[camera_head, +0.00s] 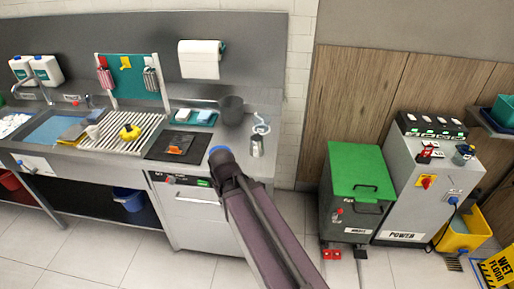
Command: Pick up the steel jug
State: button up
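A small steel jug (257,146) stands upright near the right end of the steel counter (262,168), close to its front edge. Its handle is too small to make out. My arm rises from the bottom of the view, and its blue-ringed joint shows left of the jug, in front of the counter. My gripper does not show; it may be hidden behind the arm. Nothing visible touches the jug.
A dark round pot (231,110) and a pale blue looped item (260,124) are behind the jug. A black mat (160,146) with an orange item, a ribbed drainer (145,123) and a yellow item (130,132) are left. A green-lidded bin (360,172) stands right.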

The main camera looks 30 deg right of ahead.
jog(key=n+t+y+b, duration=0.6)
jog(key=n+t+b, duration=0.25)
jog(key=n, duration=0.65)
send_near(256, 147)
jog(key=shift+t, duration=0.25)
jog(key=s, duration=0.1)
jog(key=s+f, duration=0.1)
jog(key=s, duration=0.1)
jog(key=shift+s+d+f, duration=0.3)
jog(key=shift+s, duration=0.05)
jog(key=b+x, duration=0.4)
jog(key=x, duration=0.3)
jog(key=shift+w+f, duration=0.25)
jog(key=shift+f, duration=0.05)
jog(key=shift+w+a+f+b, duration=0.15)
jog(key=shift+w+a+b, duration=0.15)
jog(key=shift+b, duration=0.1)
